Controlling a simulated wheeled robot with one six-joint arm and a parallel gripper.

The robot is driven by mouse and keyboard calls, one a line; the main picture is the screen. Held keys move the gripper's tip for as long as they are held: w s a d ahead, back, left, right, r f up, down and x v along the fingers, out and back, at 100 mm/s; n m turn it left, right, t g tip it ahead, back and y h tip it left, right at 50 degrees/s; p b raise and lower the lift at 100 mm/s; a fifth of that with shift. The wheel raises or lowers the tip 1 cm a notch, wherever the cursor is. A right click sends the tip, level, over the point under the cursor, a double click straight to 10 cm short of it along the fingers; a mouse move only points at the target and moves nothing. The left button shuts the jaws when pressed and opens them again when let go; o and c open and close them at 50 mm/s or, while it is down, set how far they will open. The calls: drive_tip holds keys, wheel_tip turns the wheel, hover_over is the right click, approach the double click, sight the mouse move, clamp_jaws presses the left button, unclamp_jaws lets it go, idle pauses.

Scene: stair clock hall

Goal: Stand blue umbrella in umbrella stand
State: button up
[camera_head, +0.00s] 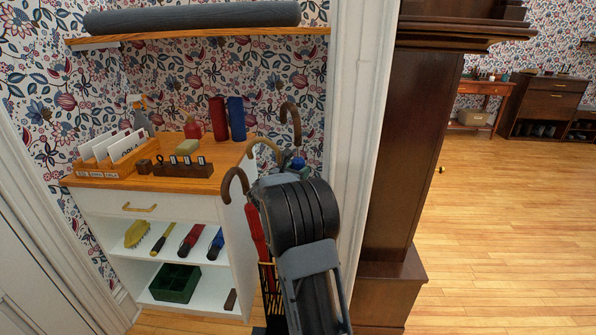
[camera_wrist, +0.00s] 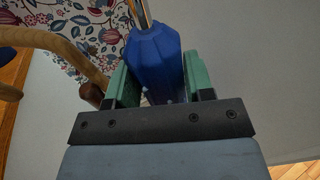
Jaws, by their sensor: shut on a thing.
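My gripper (camera_wrist: 160,62) is shut on the blue umbrella (camera_wrist: 152,50), with a green jaw on each side of its folded blue canopy. In the head view, only a small patch of blue (camera_head: 298,163) shows beyond my dark arm, which hides the rest. The umbrella stand (camera_head: 266,276) is a narrow rack on the floor beside the white cabinet, largely hidden by my arm. A red umbrella (camera_head: 256,228) with a brown hooked handle is upright in it. Whether the blue umbrella's lower end is inside the stand cannot be seen.
Other hooked handles, one dark (camera_head: 291,122) and one light wooden (camera_head: 268,147), rise close to my gripper. The white cabinet (camera_head: 160,207) stands left, with a shelf (camera_head: 200,37) above. A tall dark wooden case (camera_head: 410,150) stands right. Open floor (camera_head: 505,230) lies farther right.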

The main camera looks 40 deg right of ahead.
wheel_tip(320, 180, down, 12)
drive_tip(key=b, duration=0.9)
drive_tip(key=shift+r, duration=0.25)
idle(0.4)
drive_tip(key=o, duration=1.2)
drive_tip(key=shift+o, duration=0.5)
drive_tip(key=shift+f, duration=0.15)
drive_tip(key=shift+a, duration=0.1)
drive_tip(key=p+v, duration=0.2)
drive_tip(key=v, duration=1.1)
drive_tip(key=shift+s+a+p, duration=0.2)
drive_tip(key=shift+a+p, duration=0.05)
drive_tip(key=shift+p, duration=0.05)
